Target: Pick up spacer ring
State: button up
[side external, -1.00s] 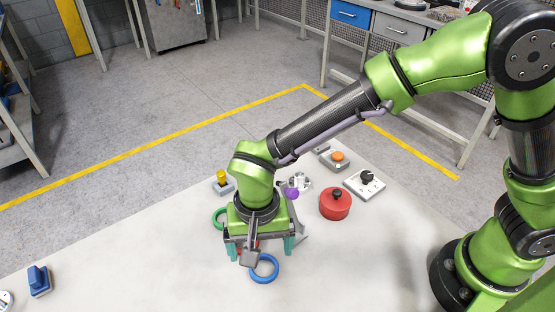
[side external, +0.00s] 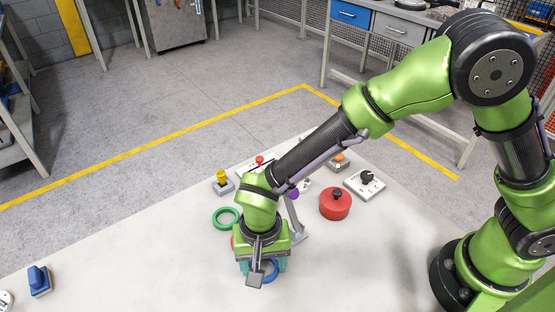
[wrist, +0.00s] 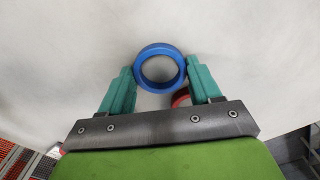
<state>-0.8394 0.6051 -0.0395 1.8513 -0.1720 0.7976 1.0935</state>
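A blue ring (wrist: 160,47) lies between the two teal fingers of my gripper (wrist: 160,66) in the wrist view. A green ring (side external: 217,223) lies on the table behind and left of the gripper. A red ring (wrist: 180,97) shows partly beside the right finger in the wrist view; it is mostly hidden by the gripper. Which ring is the spacer ring, I cannot tell.
A red lidded pot (side external: 335,206) and a grey block with a black knob (side external: 365,184) stand to the right. A yellow-topped block (side external: 222,184) stands behind. A blue block (side external: 39,281) sits far left. The table's front left is clear.

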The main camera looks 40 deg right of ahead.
jog(key=shift+c, duration=1.2)
jog(key=shift+r, duration=0.15)
